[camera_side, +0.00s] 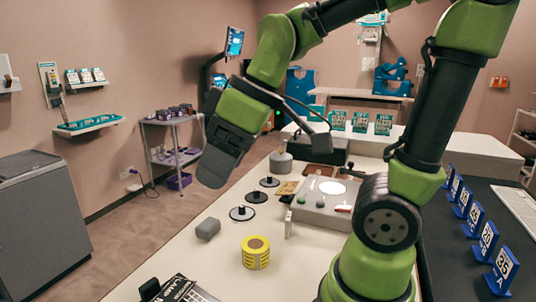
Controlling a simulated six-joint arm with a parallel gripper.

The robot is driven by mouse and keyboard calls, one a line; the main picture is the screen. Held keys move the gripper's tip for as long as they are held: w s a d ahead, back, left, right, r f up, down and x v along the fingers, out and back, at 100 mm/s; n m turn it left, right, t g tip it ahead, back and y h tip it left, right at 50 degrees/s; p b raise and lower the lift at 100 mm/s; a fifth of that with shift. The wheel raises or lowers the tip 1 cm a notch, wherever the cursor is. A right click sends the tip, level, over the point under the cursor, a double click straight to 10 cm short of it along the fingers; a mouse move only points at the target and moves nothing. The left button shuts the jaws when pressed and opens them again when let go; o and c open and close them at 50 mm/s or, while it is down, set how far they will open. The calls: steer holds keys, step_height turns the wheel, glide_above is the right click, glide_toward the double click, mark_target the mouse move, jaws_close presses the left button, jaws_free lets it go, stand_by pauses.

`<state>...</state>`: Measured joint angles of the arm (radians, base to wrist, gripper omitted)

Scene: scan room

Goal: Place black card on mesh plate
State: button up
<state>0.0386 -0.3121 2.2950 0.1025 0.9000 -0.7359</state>
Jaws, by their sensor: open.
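My gripper (212,178) hangs at the left end of my arm, high above the table's left edge. It is open, with nothing visible in it. A black flat item with white print (178,289) lies at the bottom edge of the view and is partly cut off; I cannot tell whether it is the black card. Several dark discs (256,196) lie in a row on the white table. I cannot make out for certain which item is the mesh plate.
A yellow roll (256,252) and a small grey block (208,229) stand on the white table (210,262). A grey device (313,213) with a bright round window is behind them, near my arm. Blue numbered stands (503,270) line the dark surface at right.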

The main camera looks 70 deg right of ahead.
steer(key=s+r+m+t, duration=0.1)
steer(key=s+m+t, duration=0.1)
steer(key=s+m, duration=0.4)
steer(key=shift+s+d+r+m+h, duration=0.2)
steer(key=shift+r+m+h, duration=0.1)
steer(key=shift+m, duration=0.2)
